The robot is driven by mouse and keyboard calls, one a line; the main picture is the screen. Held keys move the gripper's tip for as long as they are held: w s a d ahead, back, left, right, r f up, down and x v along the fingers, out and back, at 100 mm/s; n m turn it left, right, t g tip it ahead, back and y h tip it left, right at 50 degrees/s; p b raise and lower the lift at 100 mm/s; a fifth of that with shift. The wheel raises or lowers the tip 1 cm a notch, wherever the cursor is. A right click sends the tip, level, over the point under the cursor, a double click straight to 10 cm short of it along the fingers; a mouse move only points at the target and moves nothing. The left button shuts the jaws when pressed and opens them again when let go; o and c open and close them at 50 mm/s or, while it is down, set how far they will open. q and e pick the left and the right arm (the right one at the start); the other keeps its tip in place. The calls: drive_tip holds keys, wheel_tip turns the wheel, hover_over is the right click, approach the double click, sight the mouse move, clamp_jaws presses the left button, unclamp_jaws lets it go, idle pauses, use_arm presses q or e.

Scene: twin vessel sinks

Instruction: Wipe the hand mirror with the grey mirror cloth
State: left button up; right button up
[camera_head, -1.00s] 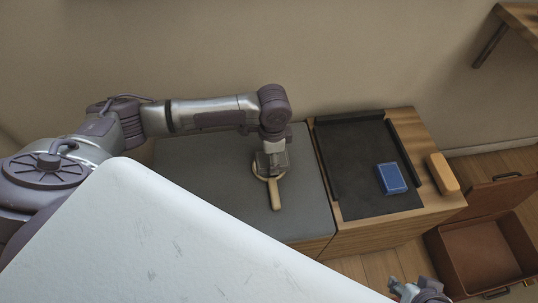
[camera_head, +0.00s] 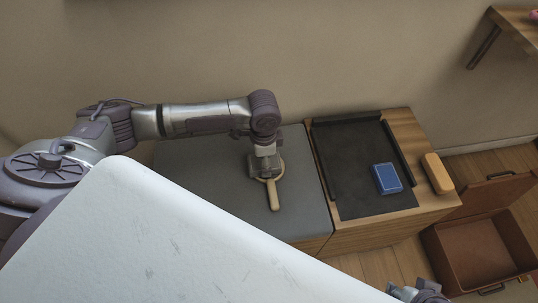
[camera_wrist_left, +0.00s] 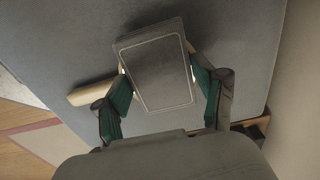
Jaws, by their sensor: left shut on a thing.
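The hand mirror, with a pale wooden handle (camera_head: 273,195) and round wooden rim, lies on the grey cushioned top. My left gripper (camera_head: 263,172) is over the mirror's round head and hides much of it. In the left wrist view, its green-padded fingers are shut on the grey mirror cloth (camera_wrist_left: 157,72), a flat grey rectangle with a thin pale border. The cloth lies across the mirror's head; the handle (camera_wrist_left: 88,94) sticks out to the left. Whether the cloth touches the glass cannot be told. My right gripper (camera_head: 418,292) shows only partly at the bottom edge; its jaws are unclear.
The grey top (camera_head: 200,165) is clear around the mirror. To its right, a black tray (camera_head: 345,160) holds a blue box (camera_head: 387,179). A tan wooden block (camera_head: 437,173) lies at the counter's right edge. An open brown case (camera_head: 475,250) stands on the floor at right.

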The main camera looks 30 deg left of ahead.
use_arm(q)
drive_tip(key=shift+s+a, duration=0.1)
drive_tip(key=shift+a, duration=0.05)
use_arm(e)
drive_tip(key=shift+s+d, duration=0.15)
drive_tip(key=shift+s, duration=0.1)
drive_tip(key=shift+r, duration=0.1)
use_arm(q)
drive_tip(key=shift+w+d, duration=0.55)
drive_tip(key=shift+d, duration=0.25)
drive_tip(key=shift+w+d+f, duration=0.1)
drive_tip(key=shift+d+f, duration=0.05)
drive_tip(key=shift+d, duration=0.05)
use_arm(e)
drive_tip(key=shift+f, duration=0.3)
use_arm(q)
drive_tip(key=shift+p, duration=0.3)
use_arm(e)
drive_tip(key=shift+w+r, duration=0.15)
